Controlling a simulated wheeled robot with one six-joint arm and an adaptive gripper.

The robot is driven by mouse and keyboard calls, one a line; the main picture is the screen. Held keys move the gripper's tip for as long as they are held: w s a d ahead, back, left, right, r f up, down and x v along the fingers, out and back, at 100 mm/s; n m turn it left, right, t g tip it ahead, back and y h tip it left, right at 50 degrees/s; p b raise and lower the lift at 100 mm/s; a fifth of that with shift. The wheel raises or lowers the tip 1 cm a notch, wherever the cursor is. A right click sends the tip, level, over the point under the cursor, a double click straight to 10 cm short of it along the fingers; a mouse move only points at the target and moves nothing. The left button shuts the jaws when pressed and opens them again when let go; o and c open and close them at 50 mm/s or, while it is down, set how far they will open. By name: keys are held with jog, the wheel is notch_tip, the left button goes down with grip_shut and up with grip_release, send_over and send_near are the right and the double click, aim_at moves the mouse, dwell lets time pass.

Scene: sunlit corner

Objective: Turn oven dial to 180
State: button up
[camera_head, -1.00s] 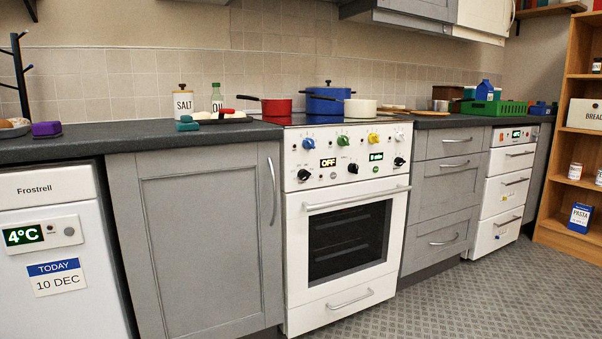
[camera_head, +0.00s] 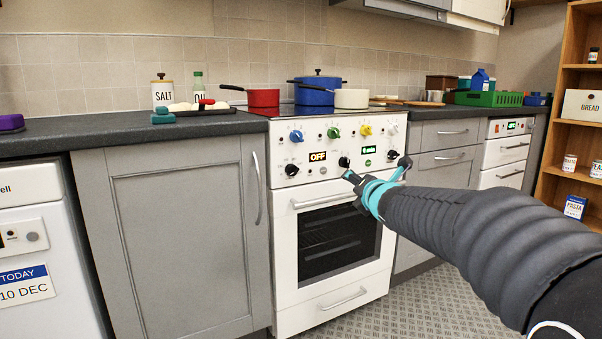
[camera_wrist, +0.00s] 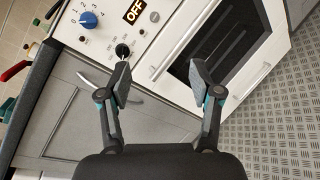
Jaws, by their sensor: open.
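The white oven (camera_head: 283,232) stands mid-view, its door shut. A black dial (camera_head: 292,170) sits at the left of its panel, below a display reading OFF (camera_head: 317,156). In the wrist view, this dial (camera_wrist: 122,50) shows just beyond the tip of one finger, with the OFF display (camera_wrist: 135,11) above it. The dial's scale is too small to read. My gripper (camera_head: 376,170) is open and empty in front of the right half of the panel as the head view shows it. In the wrist view, my gripper (camera_wrist: 160,75) has its fingers wide apart, with the dial not between them.
Blue (camera_head: 296,136), green (camera_head: 333,132) and yellow (camera_head: 365,130) knobs sit along the panel's top row. The oven door handle (camera_head: 325,200) runs below the panel. Red (camera_head: 263,97), blue (camera_head: 315,95) and white (camera_head: 351,98) pans stand on the hob.

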aim_at(295, 170)
jog(key=w+a+n+y, duration=0.2)
jog(key=w+a+n, duration=0.2)
jog(key=w+a, duration=0.2)
jog(key=w+a+f+n+y+p, duration=0.1)
jog(key=w+a+n+y, duration=0.1)
jog(key=w+a+n, duration=0.2)
jog(key=w+a+f+n+g+y+p, duration=0.1)
jog(key=w+a+n+y, duration=0.1)
jog(key=w+a+n, duration=0.3)
jog(key=shift+x, duration=2.35)
jog(key=c, duration=1.1)
